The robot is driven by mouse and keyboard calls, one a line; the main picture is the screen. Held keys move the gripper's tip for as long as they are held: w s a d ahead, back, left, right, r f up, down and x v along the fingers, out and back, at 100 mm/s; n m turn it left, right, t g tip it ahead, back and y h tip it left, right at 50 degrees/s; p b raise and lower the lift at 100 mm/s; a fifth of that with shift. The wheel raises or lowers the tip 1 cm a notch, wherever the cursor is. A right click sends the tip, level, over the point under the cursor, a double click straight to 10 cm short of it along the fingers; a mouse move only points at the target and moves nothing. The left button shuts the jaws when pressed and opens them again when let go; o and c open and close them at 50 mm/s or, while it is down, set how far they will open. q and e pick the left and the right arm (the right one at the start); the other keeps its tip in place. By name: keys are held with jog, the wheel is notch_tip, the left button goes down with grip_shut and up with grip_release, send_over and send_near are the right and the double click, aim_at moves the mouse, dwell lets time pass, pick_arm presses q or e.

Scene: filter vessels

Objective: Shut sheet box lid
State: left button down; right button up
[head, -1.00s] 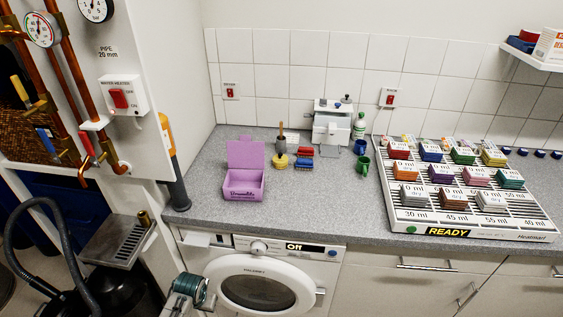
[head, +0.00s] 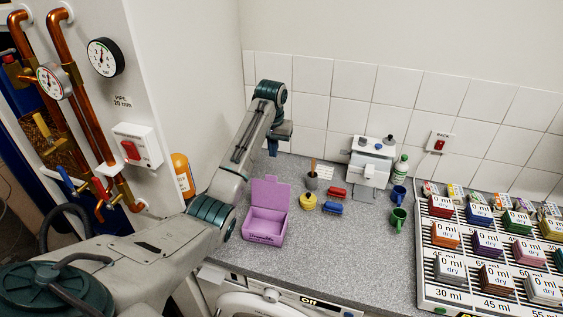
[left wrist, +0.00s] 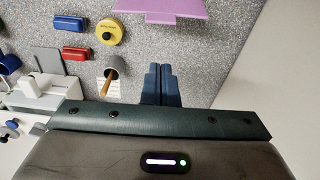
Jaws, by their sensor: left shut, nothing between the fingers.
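The purple sheet box (head: 264,238) stands on the grey counter, in the middle of the head view. Its lid (head: 271,193) stands up open at the back of the box. The lid also shows at the top edge of the left wrist view (left wrist: 165,8). My left arm reaches in from the left, and its gripper (head: 273,149) points down behind the box, near the tiled wall. In the left wrist view the two blue fingers (left wrist: 162,85) are together, with nothing between them, and apart from the lid. My right gripper is in neither view.
A yellow round weight (head: 308,202), a pot with a wooden handle (head: 312,183), and red (head: 336,192) and blue (head: 332,208) blocks stand right of the box.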

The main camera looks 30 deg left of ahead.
pick_arm(q)
notch_tip(320, 180, up, 2)
jog(key=w, duration=0.1)
send_over(270, 192)
jog(key=w+a, duration=0.1)
jog(key=w, duration=0.2)
notch_tip(270, 192, down, 8)
jog(key=shift+s+f+p, duration=0.1)
jog(key=shift+f+p, duration=0.15)
jog(key=shift+p, duration=0.05)
jog(key=shift+f, duration=0.1)
